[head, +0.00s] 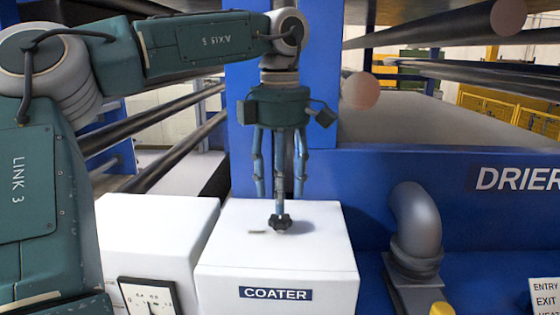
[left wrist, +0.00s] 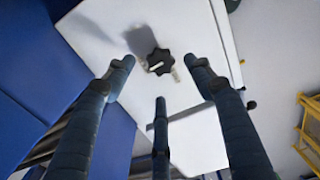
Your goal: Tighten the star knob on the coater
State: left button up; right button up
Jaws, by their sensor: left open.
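The coater (head: 310,262) is a white box with a dark blue "COATER" label on its front. The black star knob (head: 279,221) sits on its top face, beside a small pale mark or plate. My left gripper (head: 279,196) points straight down above the coater top, its fingers spread, with one fingertip overlapping the knob in the head view. In the left wrist view the star knob (left wrist: 160,62) shows a white pointer line and lies beyond the three open fingers (left wrist: 155,85), apart from them. My right gripper is not in view.
A white box with a dial gauge (head: 150,296) stands left of the coater. A blue wall marked "DRIER" (head: 480,200) and a grey bent pipe (head: 415,225) are to the right. Dark rollers (head: 165,110) run behind. A blue column (head: 242,150) stands behind my gripper.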

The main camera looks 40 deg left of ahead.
aim_at(280, 218)
pick_arm(q)
notch_tip(280, 218, up, 7)
jog(key=shift+r, duration=0.15)
dwell(0.7)
